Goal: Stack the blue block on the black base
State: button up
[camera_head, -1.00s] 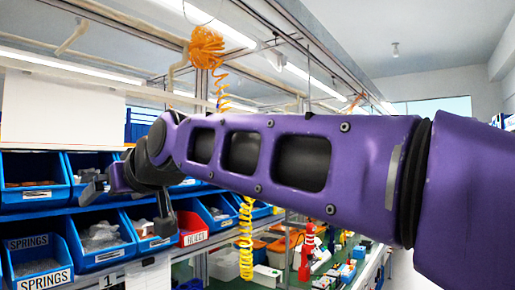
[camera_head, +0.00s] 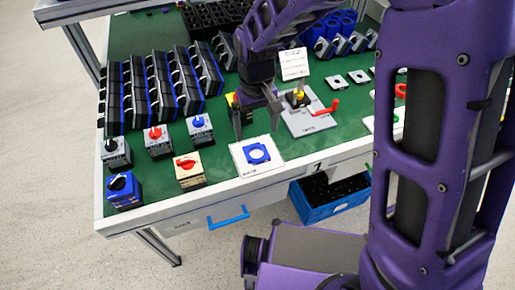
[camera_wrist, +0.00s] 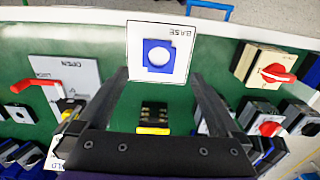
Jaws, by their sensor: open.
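My gripper (camera_head: 256,124) is open and points down over the green bench top. It also shows in the wrist view (camera_wrist: 160,77), with nothing held between its fingers. A small black block with a yellow strip (camera_wrist: 153,112) lies between and below the fingers in the wrist view; I cannot tell if it is the black base. A blue block with a black knob (camera_head: 122,188) stands at the bench's front left corner.
Switch blocks with red knobs (camera_head: 188,167) and a blue knob (camera_head: 199,128) stand left of the card. A grey plate with a red lever (camera_head: 312,118) lies right of the gripper. Rows of black modules (camera_head: 160,90) fill the back left. Green surface around the card is clear.

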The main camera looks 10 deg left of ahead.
aim_at(256, 155)
jog(key=f, duration=0.3)
jog(key=f+b, duration=0.1)
jog(key=f, duration=0.5)
jog(key=shift+w+a+f, duration=0.15)
jog(key=shift+w+f, duration=0.15)
jog(key=shift+w, duration=0.1)
jog(key=c, duration=1.2)
